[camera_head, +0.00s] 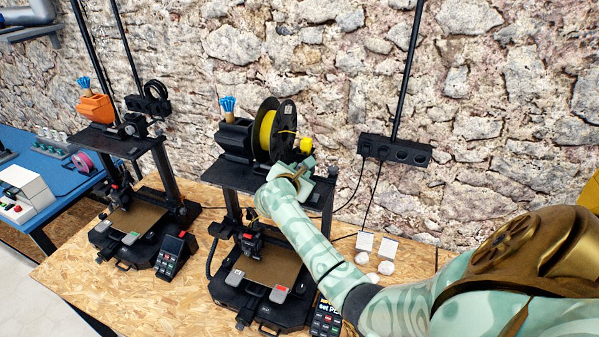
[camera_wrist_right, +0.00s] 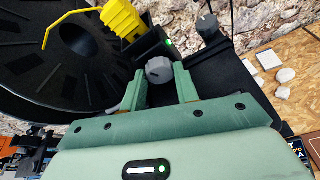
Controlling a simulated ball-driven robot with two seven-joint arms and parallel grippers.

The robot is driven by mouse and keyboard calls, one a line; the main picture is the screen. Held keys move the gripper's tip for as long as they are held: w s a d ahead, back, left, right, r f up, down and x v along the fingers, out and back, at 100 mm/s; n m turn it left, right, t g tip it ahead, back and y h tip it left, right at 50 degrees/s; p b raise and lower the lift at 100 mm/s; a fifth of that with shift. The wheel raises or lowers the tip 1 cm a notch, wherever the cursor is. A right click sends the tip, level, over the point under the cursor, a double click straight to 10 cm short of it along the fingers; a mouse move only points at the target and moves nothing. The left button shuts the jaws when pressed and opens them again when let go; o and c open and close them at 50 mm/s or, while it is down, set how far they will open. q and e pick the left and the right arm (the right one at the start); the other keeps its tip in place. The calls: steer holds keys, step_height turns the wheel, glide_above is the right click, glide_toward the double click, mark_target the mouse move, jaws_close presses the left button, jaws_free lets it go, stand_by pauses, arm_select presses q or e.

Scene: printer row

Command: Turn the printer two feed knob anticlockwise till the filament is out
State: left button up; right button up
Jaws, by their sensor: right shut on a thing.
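The printer (camera_head: 262,185) under my right arm stands on the chipboard bench, with a black spool of yellow filament (camera_head: 266,130) on top. In the right wrist view a round grey knob (camera_wrist_right: 159,70) sits between the fingertips of my right gripper (camera_wrist_right: 161,84), which is shut on it. In the head view this gripper (camera_head: 304,172) is at the right end of the printer's top plate and hides the knob. The wrist view shows the spool (camera_wrist_right: 45,60), a yellow filament strand (camera_wrist_right: 68,18) and a yellow block (camera_wrist_right: 122,20) close by. My left gripper is not in view.
A second grey knob (camera_wrist_right: 208,28) stands beyond the held one. Another printer (camera_head: 130,180) with an orange part stands left. A black socket strip (camera_head: 395,150) hangs on the stone wall. Small white blocks (camera_head: 376,246) lie right of the printer; the bench front left is clear.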

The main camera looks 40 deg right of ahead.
steer(key=shift+n+g, duration=0.5)
steer(key=shift+n, duration=0.3)
steer(key=o, duration=1)
steer(key=shift+c, duration=0.2)
